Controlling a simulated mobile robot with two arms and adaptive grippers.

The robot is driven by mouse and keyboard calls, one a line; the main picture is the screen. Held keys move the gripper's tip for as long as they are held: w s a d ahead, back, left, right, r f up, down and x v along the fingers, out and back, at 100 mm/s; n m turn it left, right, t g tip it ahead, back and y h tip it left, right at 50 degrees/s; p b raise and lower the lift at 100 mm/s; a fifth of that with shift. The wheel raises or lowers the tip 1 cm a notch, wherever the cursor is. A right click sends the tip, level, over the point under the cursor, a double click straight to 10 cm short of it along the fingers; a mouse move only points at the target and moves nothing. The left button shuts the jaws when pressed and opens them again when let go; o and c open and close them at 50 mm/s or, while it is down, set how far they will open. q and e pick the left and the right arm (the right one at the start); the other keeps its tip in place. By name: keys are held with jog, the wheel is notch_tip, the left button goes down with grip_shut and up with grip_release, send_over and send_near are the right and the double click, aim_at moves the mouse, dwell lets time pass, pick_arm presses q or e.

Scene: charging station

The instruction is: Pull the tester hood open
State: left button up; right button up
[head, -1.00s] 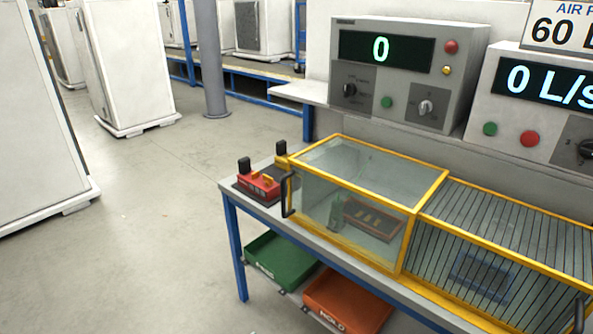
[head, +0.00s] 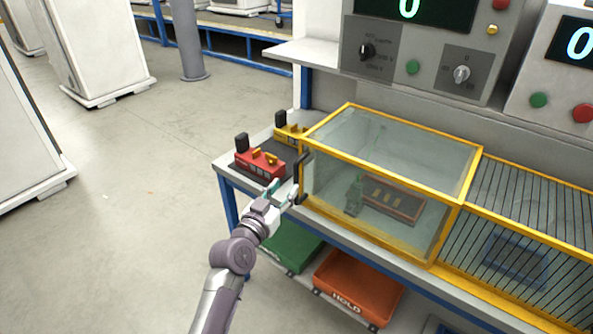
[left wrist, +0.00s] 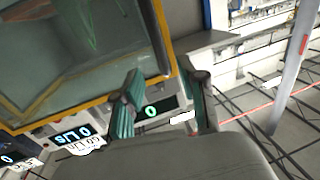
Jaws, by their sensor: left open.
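The tester hood is a clear box with a yellow frame (head: 400,140) on the bench. It is down over a brown board (head: 393,202) and a small green part (head: 355,196). Its black upright handle (head: 302,170) is on the left front corner. My left gripper (head: 283,190) is open, just left of the handle in the head view; I cannot tell whether it touches it. In the left wrist view the open fingers (left wrist: 162,103) have green pads, and the hood's glass and yellow frame (left wrist: 160,35) fill the upper left. My right gripper is not in view.
A red device (head: 260,162) and a yellow one (head: 290,133) sit on the bench left of the hood. A barred yellow cage (head: 500,225) adjoins its right side. Green (head: 290,248) and orange (head: 355,285) bins are below.

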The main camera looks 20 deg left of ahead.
aim_at(295, 175)
pick_arm(q)
jog(key=w, duration=0.5)
jog(key=w+d, duration=0.1)
jog(key=w, duration=0.1)
jog(key=shift+w+f, duration=0.1)
jog(key=shift+w, duration=0.25)
grip_shut()
